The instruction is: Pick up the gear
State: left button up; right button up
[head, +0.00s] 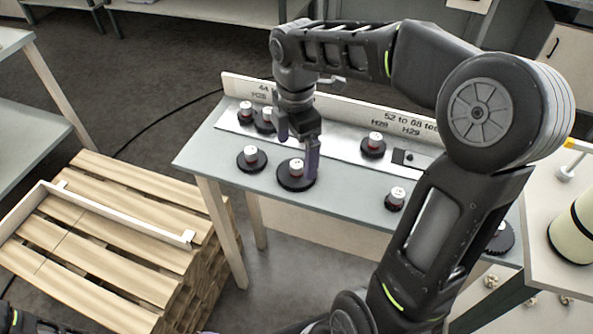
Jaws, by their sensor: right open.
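Several dark gears with red and white hubs stand on a grey table (222,154). One gear (290,182) lies near the table's front edge, directly below my right gripper (299,160). The right gripper points down with its fingers apart. One purple-tinted finger comes down at the right side of this gear's white hub; whether it touches cannot be told. Another gear (251,160) lies to the left, and a smaller one (394,200) to the right. My left gripper is not in view.
More gears stand in the back row, including one at the back left (245,114) and one at the right (373,147). A lettered board (350,112) runs along the table's back. A wooden pallet stack (110,240) stands at the left. A side table (560,215) stands at the right.

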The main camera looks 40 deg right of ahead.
aim_at(296, 163)
jog(key=shift+f, duration=0.15)
notch_tip(296, 163, down, 5)
jog(key=shift+p, duration=0.45)
jog(key=shift+c, duration=0.6)
jog(key=c, duration=1.8)
